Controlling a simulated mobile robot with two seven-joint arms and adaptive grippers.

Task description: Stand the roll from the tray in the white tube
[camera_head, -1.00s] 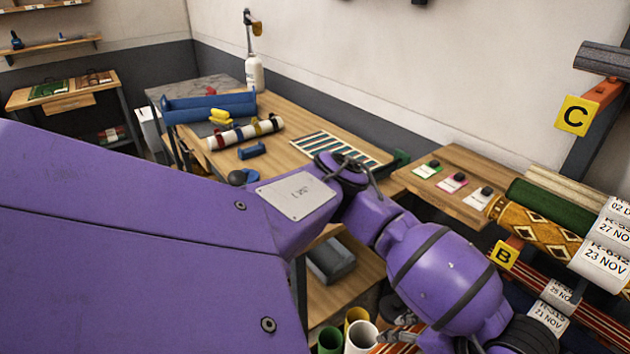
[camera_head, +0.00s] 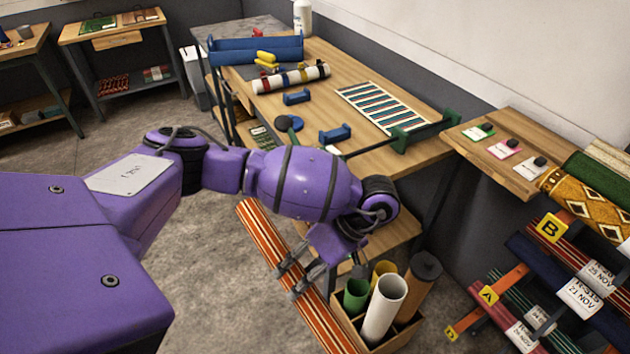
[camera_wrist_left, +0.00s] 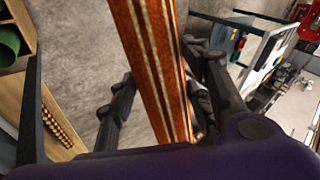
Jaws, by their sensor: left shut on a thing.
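My left gripper (camera_head: 297,283) is shut around a long orange, red and cream striped roll (camera_head: 262,232). The roll slants across the head view, just left of the wooden crate. In the left wrist view the roll (camera_wrist_left: 155,60) runs between the dark fingers (camera_wrist_left: 160,105). Its lower end runs toward the bottom of the head view. The white tube (camera_head: 383,310) stands open-topped in the crate, right of the gripper and apart from it. A blue tray (camera_head: 255,50) sits at the back of the workbench. My right gripper is not in view.
The wooden crate (camera_head: 348,328) also holds a green tube (camera_head: 356,295), a yellow tube and a brown tube (camera_head: 420,285). The workbench (camera_head: 345,75) stands behind. A rack of rolls (camera_head: 555,290) is at the right.

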